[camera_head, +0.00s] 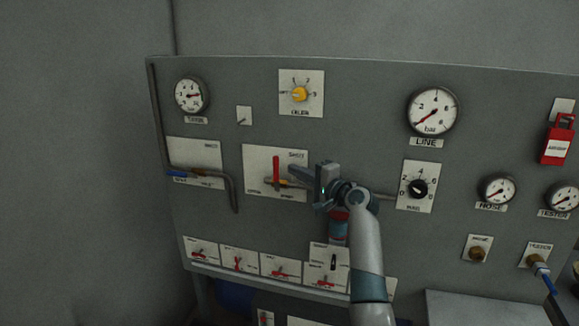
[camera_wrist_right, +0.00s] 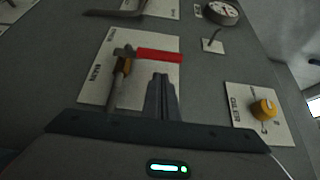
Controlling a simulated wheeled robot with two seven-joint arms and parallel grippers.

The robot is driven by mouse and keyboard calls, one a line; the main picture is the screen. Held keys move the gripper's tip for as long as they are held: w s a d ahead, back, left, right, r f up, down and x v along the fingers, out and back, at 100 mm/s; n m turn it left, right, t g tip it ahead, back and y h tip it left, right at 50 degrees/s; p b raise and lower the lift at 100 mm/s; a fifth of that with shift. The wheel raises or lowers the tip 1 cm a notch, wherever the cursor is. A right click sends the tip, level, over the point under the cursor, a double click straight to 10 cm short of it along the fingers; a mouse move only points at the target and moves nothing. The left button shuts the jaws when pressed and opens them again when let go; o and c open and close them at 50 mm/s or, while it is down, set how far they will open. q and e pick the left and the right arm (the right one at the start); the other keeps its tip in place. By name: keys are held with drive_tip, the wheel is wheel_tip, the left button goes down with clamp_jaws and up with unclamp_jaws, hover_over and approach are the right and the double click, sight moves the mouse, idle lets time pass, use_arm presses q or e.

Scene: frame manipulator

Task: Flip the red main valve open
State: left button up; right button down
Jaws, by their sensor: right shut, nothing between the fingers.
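The red valve handle (camera_head: 276,172) stands upright on its white plate (camera_head: 257,160), across the line of the horizontal pipe. Its brass body (camera_head: 284,184) sits at the handle's lower end. In the right wrist view the red handle (camera_wrist_right: 160,56) lies sideways beyond the fingertips, with the brass body (camera_wrist_right: 124,66) at its left. My right gripper (camera_head: 294,173) is shut and empty, just right of the handle. Its fingers (camera_wrist_right: 162,80) point at the handle's side; I cannot tell if they touch. My left gripper is not in view.
A yellow knob (camera_head: 299,94) is above the valve, and a bent pipe with a blue handle (camera_head: 178,173) is to its left. Small red switches (camera_head: 281,273) line the panel's lower edge. A black knob (camera_head: 418,188) and the line gauge (camera_head: 433,111) are to the right.

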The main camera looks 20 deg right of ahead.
sight(276, 174)
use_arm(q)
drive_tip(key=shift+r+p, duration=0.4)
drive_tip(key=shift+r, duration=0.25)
use_arm(e)
drive_tip(key=shift+w+a, duration=0.2)
drive_tip(key=shift+a, duration=0.35)
drive_tip(key=shift+w+a, duration=0.2)
drive_tip(key=shift+a, duration=0.35)
